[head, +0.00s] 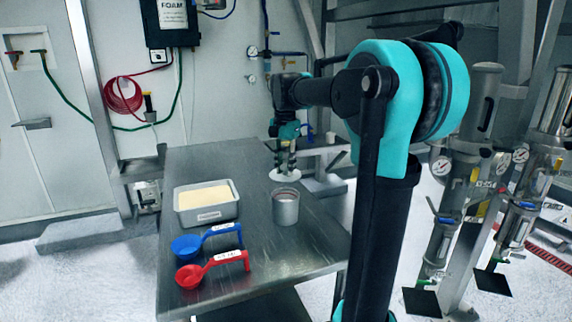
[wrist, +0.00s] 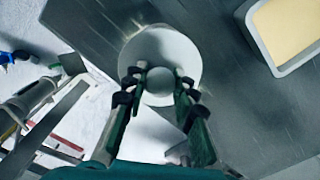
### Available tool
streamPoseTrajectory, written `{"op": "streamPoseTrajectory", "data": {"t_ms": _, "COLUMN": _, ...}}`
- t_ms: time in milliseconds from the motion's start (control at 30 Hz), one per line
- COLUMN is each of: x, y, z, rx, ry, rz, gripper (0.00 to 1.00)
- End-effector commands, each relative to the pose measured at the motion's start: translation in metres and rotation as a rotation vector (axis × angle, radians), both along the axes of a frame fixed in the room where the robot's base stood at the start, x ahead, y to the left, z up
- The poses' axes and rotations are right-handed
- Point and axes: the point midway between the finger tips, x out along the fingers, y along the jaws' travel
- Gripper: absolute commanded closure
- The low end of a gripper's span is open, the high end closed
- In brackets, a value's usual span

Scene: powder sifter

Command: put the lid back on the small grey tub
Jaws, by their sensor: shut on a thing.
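The small grey tub (head: 286,210) stands upright and open-topped on the metal table in the head view. The lid (head: 285,177) is a white disc behind the tub, apart from it; in the wrist view it is a round white plate (wrist: 158,42) with a round knob. My gripper (head: 286,150) is above the lid, with its fingers (wrist: 158,76) closed on both sides of the knob. I cannot tell whether the lid touches the table or hangs just above it. The tub is not seen in the wrist view.
A grey tray of pale yellow powder (head: 233,211) stands left of the tub. A blue scoop (head: 187,246) and a red scoop (head: 189,276) lie at the front left of the table (head: 290,262). The table's right edge is near the tub.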

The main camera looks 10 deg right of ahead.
Motion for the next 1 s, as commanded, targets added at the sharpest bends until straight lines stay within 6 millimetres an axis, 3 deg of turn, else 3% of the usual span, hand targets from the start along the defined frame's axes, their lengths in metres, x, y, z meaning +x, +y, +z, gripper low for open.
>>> {"op": "streamPoseTrajectory", "data": {"t_ms": 500, "x": 0.0, "y": 0.0, "z": -0.044, "rx": 0.0, "ry": 0.0, "rz": 0.001, "gripper": 1.0}}
{"op": "streamPoseTrajectory", "data": {"t_ms": 1000, "x": 0.0, "y": 0.0, "z": -0.055, "rx": 0.0, "ry": 0.0, "rz": 0.001, "gripper": 1.0}}
